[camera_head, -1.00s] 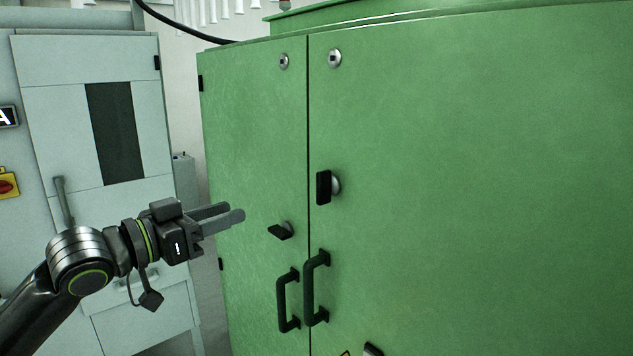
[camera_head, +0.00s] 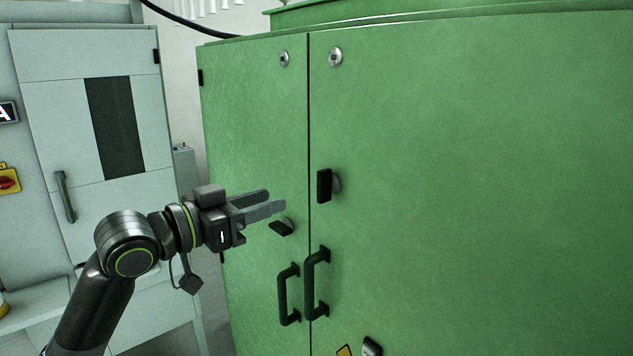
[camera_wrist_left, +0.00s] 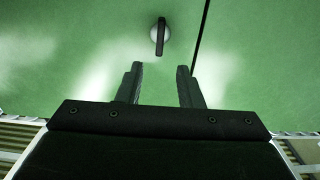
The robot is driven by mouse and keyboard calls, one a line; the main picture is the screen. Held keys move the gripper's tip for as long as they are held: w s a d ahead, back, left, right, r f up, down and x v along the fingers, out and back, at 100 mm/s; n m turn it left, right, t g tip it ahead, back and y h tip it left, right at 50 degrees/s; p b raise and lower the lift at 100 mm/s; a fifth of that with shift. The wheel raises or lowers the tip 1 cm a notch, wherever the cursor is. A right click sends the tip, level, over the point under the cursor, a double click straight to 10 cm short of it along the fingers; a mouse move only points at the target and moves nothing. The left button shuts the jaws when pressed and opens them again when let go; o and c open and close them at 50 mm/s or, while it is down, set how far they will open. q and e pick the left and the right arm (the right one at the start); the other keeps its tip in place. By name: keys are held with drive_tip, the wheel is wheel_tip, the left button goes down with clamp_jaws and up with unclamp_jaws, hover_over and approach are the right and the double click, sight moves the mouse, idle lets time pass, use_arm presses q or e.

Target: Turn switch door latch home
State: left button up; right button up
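The green cabinet (camera_head: 470,190) has two doors. On its left door a small black latch knob (camera_head: 281,227) sits tilted, its far end dropping to the left. On the right door another black latch knob (camera_head: 324,186) stands upright on a round base. My left gripper (camera_head: 277,202) is open and empty, just left of and above the left door's knob. In the left wrist view that knob (camera_wrist_left: 160,36) shows ahead, between the lines of the two separated fingers (camera_wrist_left: 160,80), not touching them. My right gripper is not in view.
Two black pull handles (camera_head: 288,295) (camera_head: 316,284) stick out below the knobs, one on each door. Round locks (camera_head: 335,57) sit near the top. A pale grey cabinet (camera_head: 60,130) stands at the left behind my arm.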

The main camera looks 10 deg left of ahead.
sight(318, 185)
use_arm(q)
drive_tip(key=p+x, duration=0.3)
drive_tip(key=x, duration=0.7)
drive_tip(key=shift+d+r, duration=0.1)
drive_tip(key=shift+x, duration=0.8)
clamp_jaws()
